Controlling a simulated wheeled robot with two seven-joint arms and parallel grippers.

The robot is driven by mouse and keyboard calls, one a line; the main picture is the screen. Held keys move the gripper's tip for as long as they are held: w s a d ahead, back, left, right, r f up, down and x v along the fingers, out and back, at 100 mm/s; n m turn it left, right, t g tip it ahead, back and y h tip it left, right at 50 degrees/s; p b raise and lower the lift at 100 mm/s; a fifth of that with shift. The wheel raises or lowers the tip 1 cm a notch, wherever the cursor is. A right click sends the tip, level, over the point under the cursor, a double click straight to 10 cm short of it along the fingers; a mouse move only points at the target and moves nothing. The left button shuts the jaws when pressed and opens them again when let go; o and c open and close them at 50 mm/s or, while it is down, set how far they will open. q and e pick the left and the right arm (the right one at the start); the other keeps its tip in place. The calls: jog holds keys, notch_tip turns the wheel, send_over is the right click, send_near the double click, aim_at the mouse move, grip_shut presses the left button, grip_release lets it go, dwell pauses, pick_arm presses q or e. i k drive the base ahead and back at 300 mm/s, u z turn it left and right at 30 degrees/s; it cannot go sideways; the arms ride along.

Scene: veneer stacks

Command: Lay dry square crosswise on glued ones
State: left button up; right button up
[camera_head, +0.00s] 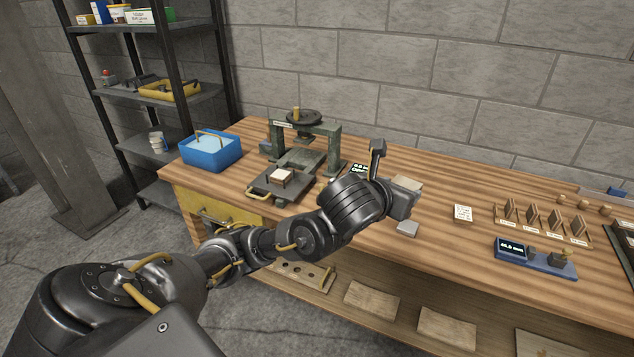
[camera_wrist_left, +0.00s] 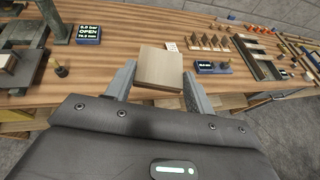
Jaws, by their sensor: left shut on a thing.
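My left gripper (camera_wrist_left: 158,84) is shut on a pale wood veneer square (camera_wrist_left: 160,66), which sits between its two grey fingers above the bench in the left wrist view. In the head view this gripper (camera_head: 405,211) is over the middle of the bench, and its wrist hides much of the held square. A pale square stack (camera_head: 282,174) lies on the dark sliding plate (camera_head: 262,186) in front of the green press (camera_head: 337,150), between upright pins. I cannot tell grain direction or glue on it. My right gripper is not in view.
A blue tub (camera_head: 213,155) stands at the bench's left end. A display (camera_wrist_left: 87,34) near the press reads OPEN. Right of my gripper are a small white card (camera_head: 463,213), a rack of upright pieces (camera_head: 540,222) and a blue gauge (camera_head: 535,258). Bench between is mostly clear.

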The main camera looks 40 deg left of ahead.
aim_at(279, 173)
jog(key=z, duration=0.75)
jog(key=k, duration=1.05)
jog(key=z, duration=0.45)
jog(key=i, duration=1.1)
jog(key=u, duration=1.15)
jog(key=i, duration=1.3)
jog(key=u, duration=1.7)
jog(key=i, duration=0.4)
jog(key=u, duration=0.35)
